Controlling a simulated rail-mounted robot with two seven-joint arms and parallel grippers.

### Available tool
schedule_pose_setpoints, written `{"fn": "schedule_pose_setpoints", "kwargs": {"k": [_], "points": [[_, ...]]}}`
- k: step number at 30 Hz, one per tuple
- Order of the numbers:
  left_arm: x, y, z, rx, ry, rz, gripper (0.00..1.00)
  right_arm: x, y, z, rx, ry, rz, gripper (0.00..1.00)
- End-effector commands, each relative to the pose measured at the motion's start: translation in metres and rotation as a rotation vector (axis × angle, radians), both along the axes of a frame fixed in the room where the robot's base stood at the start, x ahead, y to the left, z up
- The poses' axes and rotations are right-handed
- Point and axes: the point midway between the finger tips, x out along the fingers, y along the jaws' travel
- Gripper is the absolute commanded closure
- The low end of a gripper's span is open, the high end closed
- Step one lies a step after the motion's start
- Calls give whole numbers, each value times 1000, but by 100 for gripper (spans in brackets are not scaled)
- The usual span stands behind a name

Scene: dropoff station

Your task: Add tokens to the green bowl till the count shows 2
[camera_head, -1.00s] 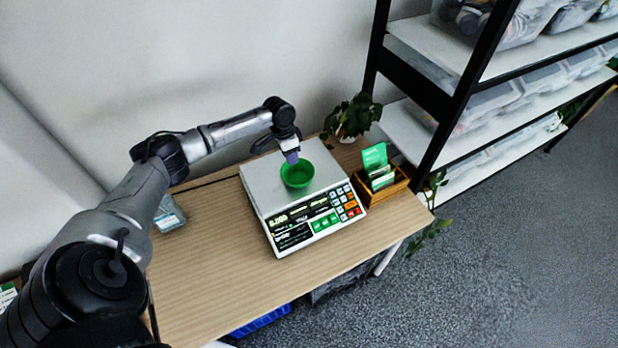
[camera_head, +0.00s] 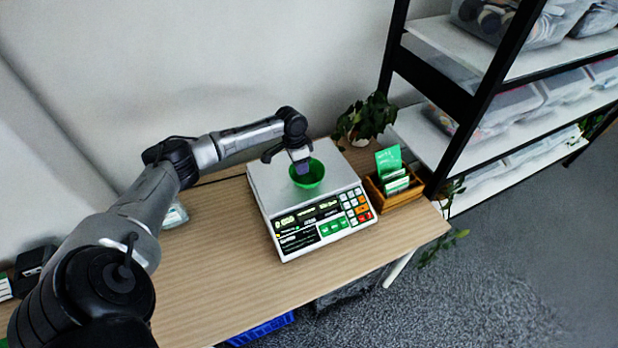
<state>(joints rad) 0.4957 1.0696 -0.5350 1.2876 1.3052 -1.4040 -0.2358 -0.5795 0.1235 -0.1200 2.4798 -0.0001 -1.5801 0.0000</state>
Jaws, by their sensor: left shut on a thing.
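The green bowl (camera_head: 311,181) stands upright on the pan of a white counting scale (camera_head: 266,180) on the wooden table. My left gripper (camera_head: 301,165) reaches in from the left and is directly over the bowl, its tip at or just inside the rim. It is shut on a small purple token (camera_head: 303,168), which is partly hidden by the fingers. The bowl's inside is mostly covered, so I cannot tell whether tokens lie in it. The scale's display (camera_head: 286,221) is lit, but its figures are too blurred to read. My right gripper is not in view.
A wooden box (camera_head: 408,194) with green and white cards stands right of the scale, with a potted plant (camera_head: 368,117) behind it. A black-framed shelf (camera_head: 470,110) with bins rises at the right. The table front (camera_head: 215,290) is clear.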

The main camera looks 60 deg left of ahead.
Motion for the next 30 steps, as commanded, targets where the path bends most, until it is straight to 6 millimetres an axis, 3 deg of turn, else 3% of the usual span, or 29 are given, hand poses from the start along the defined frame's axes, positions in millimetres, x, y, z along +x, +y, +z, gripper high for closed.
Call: {"fn": "schedule_pose_setpoints", "kwargs": {"k": [10, 19, 23, 30], "points": [[0, 0, 0, 0, 0, 0, 40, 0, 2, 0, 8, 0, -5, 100], [0, 1, 4, 0, 0, 0, 40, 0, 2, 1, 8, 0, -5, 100], [-1, 3, 19, 1, -1, -1, 40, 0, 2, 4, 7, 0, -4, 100], [-4, 11, 66, 1, -3, 1, 40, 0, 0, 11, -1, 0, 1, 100]]}}
